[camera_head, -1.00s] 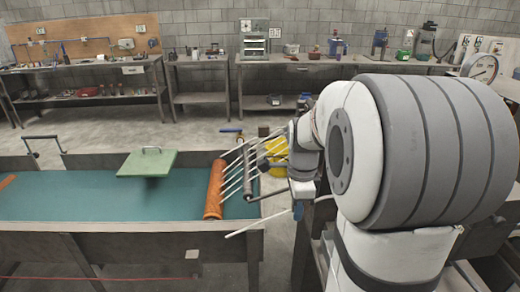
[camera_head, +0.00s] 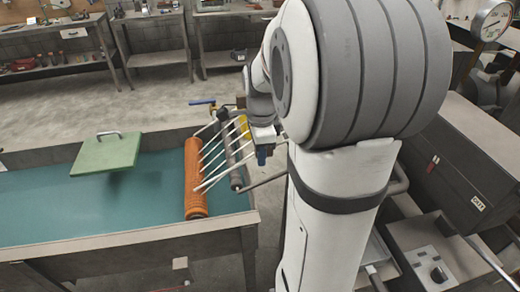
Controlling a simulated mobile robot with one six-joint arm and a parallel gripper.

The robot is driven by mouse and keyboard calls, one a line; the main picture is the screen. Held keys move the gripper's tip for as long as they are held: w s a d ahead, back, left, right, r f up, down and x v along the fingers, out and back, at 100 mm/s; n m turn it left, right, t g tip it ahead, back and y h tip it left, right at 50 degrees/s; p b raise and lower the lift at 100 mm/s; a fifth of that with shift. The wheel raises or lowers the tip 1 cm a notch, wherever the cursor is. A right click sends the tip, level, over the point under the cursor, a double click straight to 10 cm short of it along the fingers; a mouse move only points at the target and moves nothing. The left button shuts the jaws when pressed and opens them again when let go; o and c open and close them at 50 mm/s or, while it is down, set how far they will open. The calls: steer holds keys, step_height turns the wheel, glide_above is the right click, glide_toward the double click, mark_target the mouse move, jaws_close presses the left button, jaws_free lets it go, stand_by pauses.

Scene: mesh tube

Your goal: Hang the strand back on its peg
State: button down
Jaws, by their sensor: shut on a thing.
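An orange mesh tube (camera_head: 195,178) lies across the right part of the green-blue table. Several pale strands (camera_head: 213,157) fan from it up and right toward a dark grey bar (camera_head: 235,172) that bears the pegs, too small to tell apart. My gripper (camera_head: 262,153) is at the right of this bar, by the table's right end. It is shut on a strand (camera_head: 218,180), the lowest pale line, running from near the tube's front part toward the gripper. The fingertips and the gripped end are mostly hidden by my wrist and too small to see clearly.
A green plate with a handle (camera_head: 106,153) is above the table surface (camera_head: 90,212) at left. A dark crank-like rod (camera_head: 265,181) sticks out by the bar, close under my gripper. A dark cabinet and box (camera_head: 465,185) stand at right. Open floor lies behind the table.

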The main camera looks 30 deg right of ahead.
steer(key=shift+f+b, duration=0.3)
steer(key=shift+f, duration=0.4)
steer(key=shift+f+b, duration=1.05)
steer(key=shift+f, duration=0.5)
stand_by(1.7)
steer(key=c, duration=1.2)
jaws_free()
step_height(320, 180, up, 8)
steer(key=shift+f, duration=0.1)
steer(key=s+a+f+n+t, duration=0.2)
steer(key=s+a+f+n, duration=0.2)
steer(key=s+a+n, duration=0.8)
steer(key=shift+s+n+t, duration=0.25)
steer(key=shift+n+t, duration=0.15)
steer(key=shift+n, duration=4.2)
steer(key=shift+r, duration=0.1)
